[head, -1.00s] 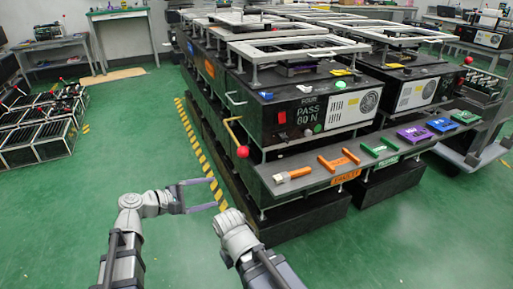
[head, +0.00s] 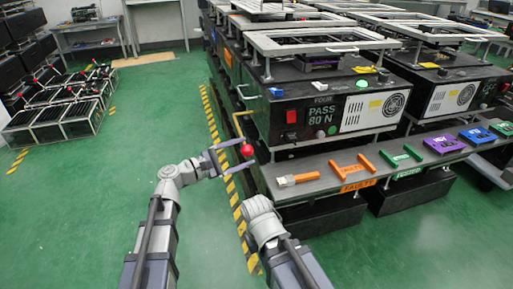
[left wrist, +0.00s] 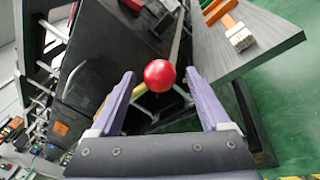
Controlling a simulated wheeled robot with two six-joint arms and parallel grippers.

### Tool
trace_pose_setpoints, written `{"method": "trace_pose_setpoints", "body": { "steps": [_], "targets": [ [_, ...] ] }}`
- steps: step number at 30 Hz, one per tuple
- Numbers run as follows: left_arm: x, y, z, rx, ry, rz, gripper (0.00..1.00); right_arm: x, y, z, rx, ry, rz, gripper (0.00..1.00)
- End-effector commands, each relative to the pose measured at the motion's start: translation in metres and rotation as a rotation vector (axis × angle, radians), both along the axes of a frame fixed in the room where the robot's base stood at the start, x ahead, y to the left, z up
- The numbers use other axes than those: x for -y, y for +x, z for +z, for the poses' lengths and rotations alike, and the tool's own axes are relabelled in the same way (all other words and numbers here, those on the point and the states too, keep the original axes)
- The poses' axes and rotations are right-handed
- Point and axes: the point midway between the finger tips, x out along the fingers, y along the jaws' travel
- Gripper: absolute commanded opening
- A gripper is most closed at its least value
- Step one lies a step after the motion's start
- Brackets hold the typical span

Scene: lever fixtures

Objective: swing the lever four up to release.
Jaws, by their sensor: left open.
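The box marked "FOUR PASS 80 N" (head: 322,112) stands at the centre right in the head view. Its yellow lever (head: 237,124) is on the left side and hangs down, ending in a red ball knob (head: 247,150). My left gripper (head: 248,152) is open, with the red knob between its fingertips. In the left wrist view the red knob (left wrist: 159,75) sits between the two purple-grey fingers (left wrist: 160,76), with a gap on each side. The yellow arm is mostly hidden behind the knob there. My right arm's wrist shows low in the head view, but no fingers are visible.
A grey shelf (head: 330,172) juts out below the box. It holds a brush (head: 297,180), an orange handle-like piece (head: 352,170), a green piece (head: 400,157) and a purple piece (head: 443,145). Green floor (head: 90,200) is clear at left.

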Motion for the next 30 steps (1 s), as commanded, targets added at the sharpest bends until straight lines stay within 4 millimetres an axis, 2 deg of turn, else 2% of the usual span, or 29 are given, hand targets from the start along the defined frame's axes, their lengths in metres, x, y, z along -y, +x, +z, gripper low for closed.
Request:
{"method": "trace_pose_setpoints", "body": {
  "steps": [3, 9, 21, 23, 30],
  "targets": [
    [0.018, 0.010, 0.000, 0.001, 0.000, -0.003, 0.81, 0.000, 0.000, 0.000, 0.000, 0.000, 0.000, 0.00],
    [0.038, 0.020, 0.000, 0.001, 0.001, -0.002, 0.81, 0.000, 0.000, 0.000, 0.000, 0.000, 0.000, 0.00],
    [0.044, 0.022, 0.000, 0.001, 0.000, 0.000, 0.81, 0.000, 0.000, 0.000, 0.000, 0.000, 0.000, 0.00],
    [0.044, 0.022, 0.000, 0.001, 0.001, -0.001, 0.76, 0.000, 0.000, 0.000, 0.000, 0.000, 0.000, 0.00],
    [0.044, 0.022, 0.000, 0.001, 0.001, -0.001, 0.49, 0.000, 0.000, 0.000, 0.000, 0.000, 0.000, 0.00]
  ]
}}
